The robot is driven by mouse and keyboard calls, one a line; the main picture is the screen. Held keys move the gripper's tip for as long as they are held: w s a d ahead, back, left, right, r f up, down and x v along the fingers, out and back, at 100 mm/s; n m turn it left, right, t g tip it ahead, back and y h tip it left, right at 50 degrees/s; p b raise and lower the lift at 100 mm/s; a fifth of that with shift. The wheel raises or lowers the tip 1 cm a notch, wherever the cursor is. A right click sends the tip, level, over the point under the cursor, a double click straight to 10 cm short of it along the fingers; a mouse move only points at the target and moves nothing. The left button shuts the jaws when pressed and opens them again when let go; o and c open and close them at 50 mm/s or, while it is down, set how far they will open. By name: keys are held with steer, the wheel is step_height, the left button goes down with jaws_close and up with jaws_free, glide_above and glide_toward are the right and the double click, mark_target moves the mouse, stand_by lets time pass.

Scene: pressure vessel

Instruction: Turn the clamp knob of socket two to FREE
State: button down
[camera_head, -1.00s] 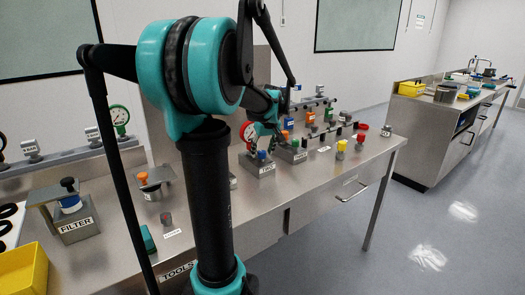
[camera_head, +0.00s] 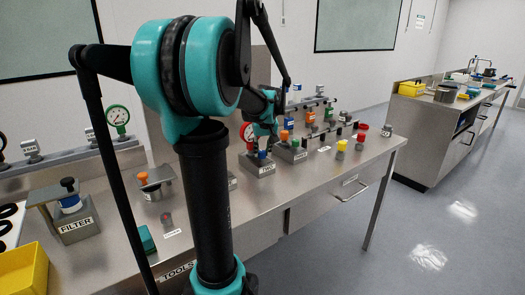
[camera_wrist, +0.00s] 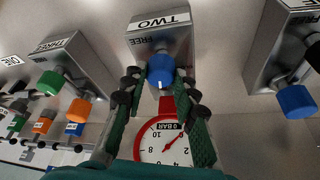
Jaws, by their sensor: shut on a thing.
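Socket two is a grey block (camera_head: 258,167) labelled TWO on the steel bench; it fills the top middle of the wrist view (camera_wrist: 152,45). Its blue clamp knob (camera_wrist: 160,72) has a white mark on its near side. The word FREE is printed on the block beside the knob. My gripper (camera_wrist: 160,80) is shut on the blue knob, with a green, black-tipped finger on each side. In the head view my gripper (camera_head: 262,148) comes down over the block and partly hides it. A red-rimmed gauge (camera_wrist: 163,142) with a red stem sits close behind the knob, between my fingers.
Socket three (camera_wrist: 70,70), with green and orange-brown parts, is left of socket two in the wrist view. Another block with a blue knob (camera_wrist: 297,101) is to the right.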

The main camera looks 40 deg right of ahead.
steer(key=m+g+h, duration=0.1)
steer(key=m, duration=0.3)
steer(key=shift+w+a, duration=0.1)
steer(key=m+g+h, duration=0.1)
steer(key=m, duration=0.3)
steer(key=shift+w, duration=0.1)
steer(key=m+g, duration=0.2)
steer(key=m, duration=0.2)
steer(key=shift+w, duration=0.1)
steer(key=shift+w+m+g, duration=0.1)
steer(key=shift+m+g, duration=0.6)
steer(key=shift+m, duration=1.2)
steer(key=c, duration=1.2)
jaws_free()
